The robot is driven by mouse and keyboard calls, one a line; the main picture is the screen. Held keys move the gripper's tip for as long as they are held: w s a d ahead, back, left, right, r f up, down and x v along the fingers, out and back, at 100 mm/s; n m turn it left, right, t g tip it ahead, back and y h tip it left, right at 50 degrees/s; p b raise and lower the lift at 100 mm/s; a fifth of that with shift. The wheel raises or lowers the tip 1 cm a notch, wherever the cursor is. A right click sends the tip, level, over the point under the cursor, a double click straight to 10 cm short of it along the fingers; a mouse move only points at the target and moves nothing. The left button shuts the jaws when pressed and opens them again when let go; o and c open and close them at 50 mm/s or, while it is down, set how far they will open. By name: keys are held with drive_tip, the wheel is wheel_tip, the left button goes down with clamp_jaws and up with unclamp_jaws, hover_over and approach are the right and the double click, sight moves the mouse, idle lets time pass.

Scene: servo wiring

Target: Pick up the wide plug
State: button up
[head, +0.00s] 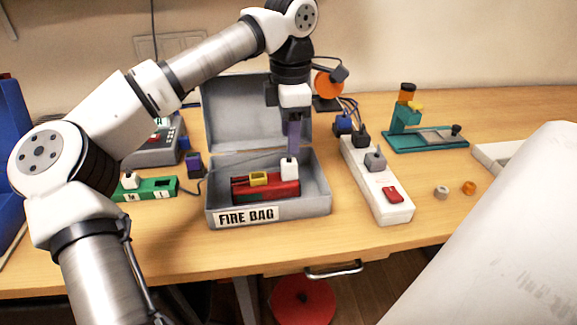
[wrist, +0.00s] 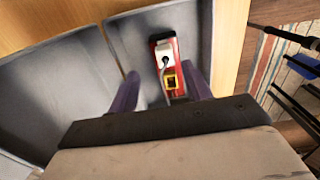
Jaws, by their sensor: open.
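A white plug (head: 289,170) stands upright at the right end of a red block (head: 268,190) inside the grey box marked FIRE BAG (head: 320,206). It looks like the wide plug, though its width is hard to judge. The plug also shows in the wrist view (wrist: 165,53), with a pale lead running from it past a yellow socket (wrist: 171,83). My gripper (head: 293,152) points down just above or behind the plug. In the wrist view my gripper (wrist: 158,85) has its purple fingers apart, one on each side of the red block, with nothing held.
The box's raised lid (head: 232,110) stands behind my gripper, and its walls surround the block. A green strip (head: 160,189) with another white plug lies left. A white power strip (head: 365,170) with plugs lies right. The table front is clear.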

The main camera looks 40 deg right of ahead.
sight(291, 160)
wheel_tip(291, 160, down, 3)
drive_tip(key=shift+r, duration=0.2)
drive_tip(key=f, duration=0.3)
drive_tip(key=f+p, duration=0.1)
drive_tip(key=f, duration=0.1)
drive_tip(key=shift+s+a, duration=0.15)
drive_tip(key=shift+s, duration=0.2)
drive_tip(key=c, duration=1)
drive_tip(key=shift+c, duration=0.3)
wheel_tip(291, 160, up, 10)
drive_tip(key=shift+b, duration=0.4)
